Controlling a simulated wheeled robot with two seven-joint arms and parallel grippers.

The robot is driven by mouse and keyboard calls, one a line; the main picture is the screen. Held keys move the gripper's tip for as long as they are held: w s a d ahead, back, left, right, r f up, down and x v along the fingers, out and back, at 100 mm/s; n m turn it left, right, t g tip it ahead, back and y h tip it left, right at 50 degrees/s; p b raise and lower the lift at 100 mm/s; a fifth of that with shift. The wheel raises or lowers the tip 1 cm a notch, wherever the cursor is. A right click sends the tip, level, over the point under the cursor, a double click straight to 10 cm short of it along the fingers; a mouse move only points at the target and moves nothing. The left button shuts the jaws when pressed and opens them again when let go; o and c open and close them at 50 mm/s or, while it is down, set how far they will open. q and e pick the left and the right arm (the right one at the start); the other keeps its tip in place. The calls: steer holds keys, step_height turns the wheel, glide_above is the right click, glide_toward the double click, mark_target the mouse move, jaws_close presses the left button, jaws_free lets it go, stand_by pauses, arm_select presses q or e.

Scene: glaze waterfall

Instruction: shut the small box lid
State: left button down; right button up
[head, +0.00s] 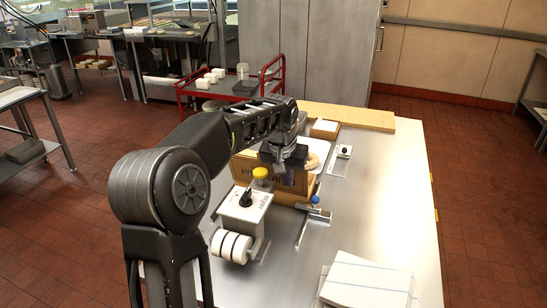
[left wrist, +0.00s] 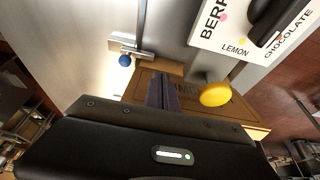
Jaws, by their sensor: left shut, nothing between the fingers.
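A small wooden box (head: 247,172) with dark lettering stands on the steel table. Its lettered wooden panel also shows in the left wrist view (left wrist: 200,115). My left gripper (head: 288,178) points down at the box, and its closed fingers (left wrist: 166,92) lie in front of the lettered panel. They hold nothing. I cannot tell whether the fingers touch the wood. My arm and gripper cover part of the box, so how far its lid stands open is unclear. My right gripper is in neither view.
A white dispenser box (head: 245,203) with a black knob and white rollers stands just in front, near a yellow knob (head: 261,173). A metal bracket with a blue knob (head: 315,199) is to the right. A white slab (head: 367,284) lies at the front right.

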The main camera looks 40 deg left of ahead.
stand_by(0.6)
arm_select(q)
steer(key=shift+w+a+r+p, duration=0.1)
steer(key=shift+w+a+p, duration=0.15)
steer(key=shift+w+p, duration=0.55)
steer(key=shift+w+a+f+p, duration=0.1)
steer(key=shift+w+a+p, duration=0.2)
steer(key=shift+w+p, duration=0.45)
steer(key=shift+w+a+r+p, duration=0.1)
steer(key=shift+w+a+p, duration=0.15)
steer(key=shift+w+p, duration=0.5)
steer(key=w, duration=0.2)
steer(key=w+a+p, duration=0.1)
steer(key=w, duration=0.1)
steer(key=shift+a, duration=0.15)
step_height(320, 180, up, 6)
steer(key=shift+s+f, duration=0.1)
stand_by(0.7)
